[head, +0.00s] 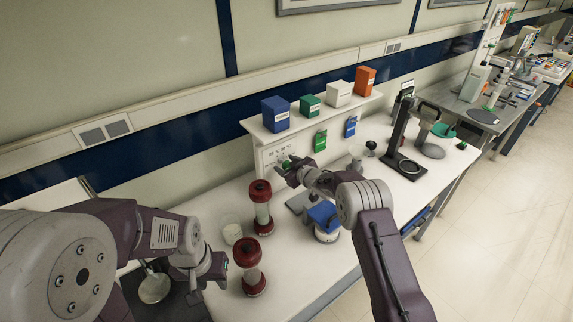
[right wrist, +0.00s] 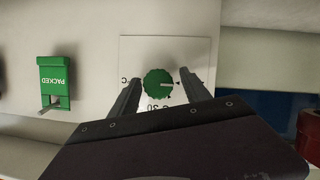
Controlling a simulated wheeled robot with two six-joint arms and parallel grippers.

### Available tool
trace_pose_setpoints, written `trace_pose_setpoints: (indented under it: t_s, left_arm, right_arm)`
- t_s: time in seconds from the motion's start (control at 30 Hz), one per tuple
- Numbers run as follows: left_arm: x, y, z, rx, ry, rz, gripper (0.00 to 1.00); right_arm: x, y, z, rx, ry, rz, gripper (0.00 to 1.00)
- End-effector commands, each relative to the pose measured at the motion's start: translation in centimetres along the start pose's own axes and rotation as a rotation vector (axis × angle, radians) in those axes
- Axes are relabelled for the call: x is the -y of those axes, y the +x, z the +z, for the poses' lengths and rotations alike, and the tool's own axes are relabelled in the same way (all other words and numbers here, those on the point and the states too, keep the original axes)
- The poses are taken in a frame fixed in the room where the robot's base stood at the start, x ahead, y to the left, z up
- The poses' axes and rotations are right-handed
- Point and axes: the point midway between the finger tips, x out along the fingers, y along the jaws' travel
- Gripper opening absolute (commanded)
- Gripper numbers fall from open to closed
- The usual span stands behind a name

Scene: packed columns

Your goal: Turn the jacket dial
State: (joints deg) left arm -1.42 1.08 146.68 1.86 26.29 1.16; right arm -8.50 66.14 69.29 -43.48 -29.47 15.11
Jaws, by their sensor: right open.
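The jacket dial (right wrist: 158,84) is a round green knob with a pale pointer line, on a white marked plate (right wrist: 145,50) in the right wrist view. My right gripper (right wrist: 159,78) is open, with one finger on each side of the dial. I cannot tell whether either finger touches it. In the head view my right gripper (head: 285,172) is at the panel under the shelf and hides most of the dial. My left gripper (head: 212,278) is low at the bench's left front; its finger opening is unclear.
Two red-capped glass columns (head: 261,208) (head: 250,267) stand on the bench between my arms. A blue-topped jar (head: 324,218) is under my right forearm. A green PACKED tag (right wrist: 55,80) hangs beside the dial plate. Coloured boxes (head: 276,114) line the shelf. A black stand (head: 402,130) is further right.

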Motion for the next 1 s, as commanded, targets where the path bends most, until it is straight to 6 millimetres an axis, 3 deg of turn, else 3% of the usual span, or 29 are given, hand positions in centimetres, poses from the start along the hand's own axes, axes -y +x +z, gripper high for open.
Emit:
trace_pose_setpoints:
  t_s: [0.13, 0.33, 0.57, 1.0]
  left_arm:
    - [0.0, 0.0, 0.0, 0.0, 0.0, 0.0, 0.36]
    - [0.0, 0.0, 0.0, 0.0, 0.0, 0.0, 0.36]
    - [0.0, -0.3, 0.0, 0.0, 0.0, 0.0, 0.36]
    - [-0.1, -3.9, -0.4, 0.0, 0.0, 0.0, 0.36]
  right_arm:
    - [0.0, 0.0, 0.0, 0.0, 0.0, 0.0, 0.55]
    - [0.0, 0.0, 0.0, 0.0, 0.0, 0.0, 0.0]
    - [-0.1, -0.1, -0.1, 0.0, 0.01, -0.004, 0.0]
    - [-0.3, -0.2, -0.3, -0.001, 0.251, -0.105, 0.0]
